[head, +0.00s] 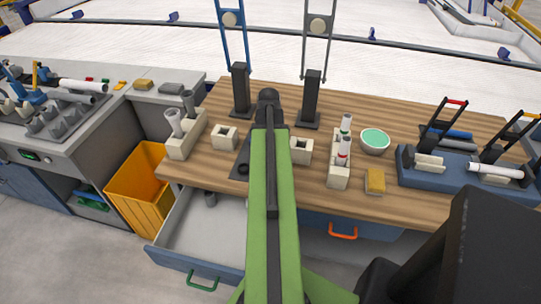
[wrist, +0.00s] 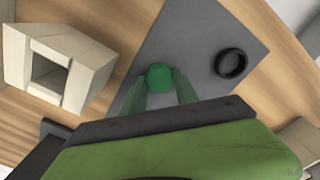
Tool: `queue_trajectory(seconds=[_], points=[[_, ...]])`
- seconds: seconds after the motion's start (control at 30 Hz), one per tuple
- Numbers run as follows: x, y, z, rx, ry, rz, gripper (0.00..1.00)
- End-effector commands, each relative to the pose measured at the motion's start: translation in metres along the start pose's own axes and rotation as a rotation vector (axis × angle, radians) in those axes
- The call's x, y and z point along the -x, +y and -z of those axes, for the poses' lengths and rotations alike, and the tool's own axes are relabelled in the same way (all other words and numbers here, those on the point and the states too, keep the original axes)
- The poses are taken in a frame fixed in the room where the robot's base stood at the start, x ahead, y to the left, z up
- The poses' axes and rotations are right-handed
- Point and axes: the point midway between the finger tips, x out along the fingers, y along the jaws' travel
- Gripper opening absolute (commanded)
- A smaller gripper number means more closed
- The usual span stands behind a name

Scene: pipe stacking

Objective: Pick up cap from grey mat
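A small round green piece, which looks like a cap (wrist: 160,77), shows in the wrist view over the grey mat (wrist: 195,35). My gripper (wrist: 161,82) has its two green fingers apart, one on each side of this cap. I cannot tell whether the fingertips press on it or whether it rests on the mat. A black ring-shaped piece (wrist: 230,64) lies on the mat to the right, apart from the fingers. In the head view my arm hides the cap and the fingertips; part of the grey mat (head: 238,158) shows left of the arm.
A beige block with a square hole (wrist: 50,70) stands close left of my gripper; another such block (head: 301,150) is right of my arm. A beige holder with upright tubes (head: 339,172), a green bowl (head: 375,141) and a yellow sponge (head: 375,181) stand to the right.

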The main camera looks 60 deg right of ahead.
Motion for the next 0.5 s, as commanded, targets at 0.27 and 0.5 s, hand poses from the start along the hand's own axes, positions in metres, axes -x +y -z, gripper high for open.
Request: queue_trajectory(seconds=[0.27,0.5], points=[[-0.0001,-0.0003,0.0001,0.0,0.0,0.0,0.0],[0.0019,-0.0006,0.0002,0.001,0.0,0.0,0.0]])
